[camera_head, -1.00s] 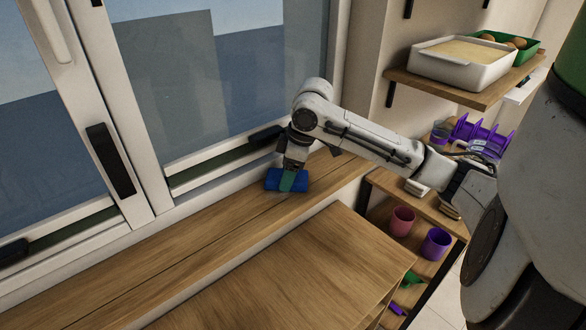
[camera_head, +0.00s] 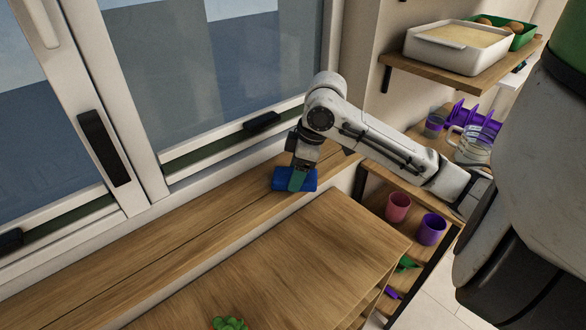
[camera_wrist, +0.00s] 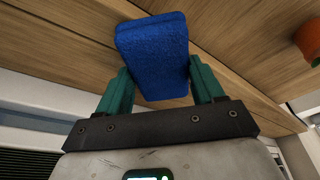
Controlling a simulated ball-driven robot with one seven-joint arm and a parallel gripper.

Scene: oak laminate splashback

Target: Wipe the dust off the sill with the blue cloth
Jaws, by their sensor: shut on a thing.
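The blue cloth (camera_head: 294,179) is a thick folded pad. My gripper (camera_head: 298,180) is shut on it, with its green fingers on either side of the cloth. In the wrist view the cloth (camera_wrist: 154,52) stands between the two fingers of my gripper (camera_wrist: 160,84). The wooden sill (camera_head: 170,243) runs along the foot of the window, and the cloth is down at its surface near the right end. Whether the cloth presses on the sill is hard to tell. I cannot make out any dust on the visible sill.
The window handle (camera_head: 104,148) juts from the frame on the left. A lower wooden top (camera_head: 290,262) lies in front of the sill, with a green plant (camera_head: 229,323) at its edge. Shelves at right hold a pink cup (camera_head: 398,207), a purple cup (camera_head: 432,229) and a white dish (camera_head: 458,45).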

